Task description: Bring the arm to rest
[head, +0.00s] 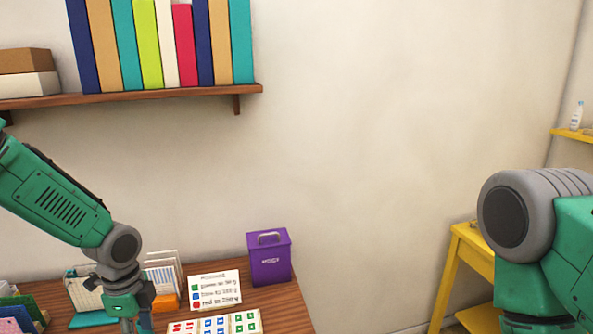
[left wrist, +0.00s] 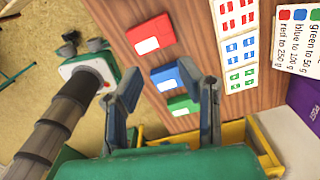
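My left gripper (head: 130,320) hangs low over the front of the desk in the head view, cut off by the bottom edge. In the left wrist view its two fingers (left wrist: 166,95) stand wide apart with nothing held between them. A blue pad box (left wrist: 177,76), a red pad box (left wrist: 151,36) and a green pad box (left wrist: 182,104) lie on the wooden desk beyond the fingers, near the desk edge. My right arm stands at the right of the head view, its gripper out of frame. What looks like its end shows at left in the wrist view; its fingers are unclear.
Stamped cards (head: 215,323) and a colour-coded sign (head: 214,289) are on the desk (head: 285,310). A purple bin (head: 269,260) stands at the back right. A wire rack (head: 163,270) is behind my left wrist. A yellow table (head: 472,246) stands right, past a gap.

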